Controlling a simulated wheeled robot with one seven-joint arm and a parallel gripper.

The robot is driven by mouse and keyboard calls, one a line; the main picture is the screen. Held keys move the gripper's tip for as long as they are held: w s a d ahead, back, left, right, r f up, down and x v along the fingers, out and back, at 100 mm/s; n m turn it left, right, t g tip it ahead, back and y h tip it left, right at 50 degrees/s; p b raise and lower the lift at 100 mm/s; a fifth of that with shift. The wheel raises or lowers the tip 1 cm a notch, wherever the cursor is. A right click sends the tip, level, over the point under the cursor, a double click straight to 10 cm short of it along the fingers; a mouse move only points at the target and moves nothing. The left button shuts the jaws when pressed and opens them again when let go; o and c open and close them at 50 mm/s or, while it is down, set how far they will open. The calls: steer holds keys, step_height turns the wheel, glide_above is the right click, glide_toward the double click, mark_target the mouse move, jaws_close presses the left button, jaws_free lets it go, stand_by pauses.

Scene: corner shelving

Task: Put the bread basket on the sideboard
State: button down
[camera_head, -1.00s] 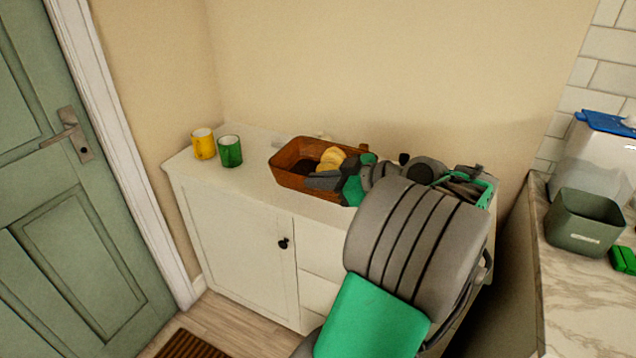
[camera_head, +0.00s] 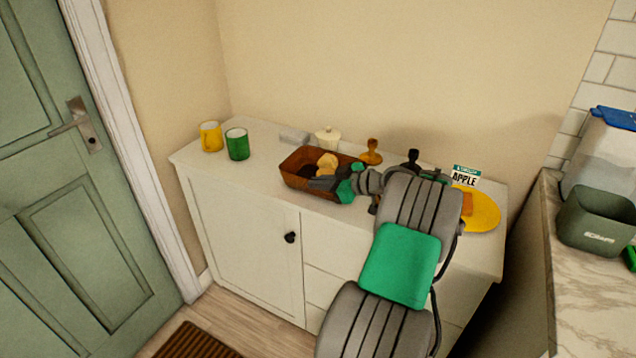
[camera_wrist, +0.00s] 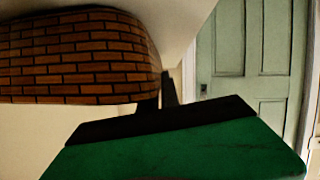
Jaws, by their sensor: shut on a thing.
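The brown bread basket (camera_head: 291,176) shows in the head view over the sideboard's white top, with pale bread (camera_head: 327,161) and something dark inside. My gripper (camera_head: 324,183) is shut on the basket's front right side. In the wrist view, the basket's brick-patterned wall (camera_wrist: 75,60) fills the upper left, beside the dark gripper fingers (camera_wrist: 158,102). The white sideboard (camera_head: 245,245) stands against the beige wall. I cannot tell whether the basket's underside touches the top.
A yellow mug (camera_head: 210,137) and a green mug (camera_head: 237,145) stand left of the basket. A white lidded pot (camera_head: 327,138) and a wooden item (camera_head: 371,153) are behind it.

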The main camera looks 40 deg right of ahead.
steer(key=c, duration=2)
jaws_free()
steer(key=shift+f, duration=0.15)
steer(key=shift+c, duration=0.2)
steer(key=o, duration=0.5)
steer(key=shift+c, duration=0.2)
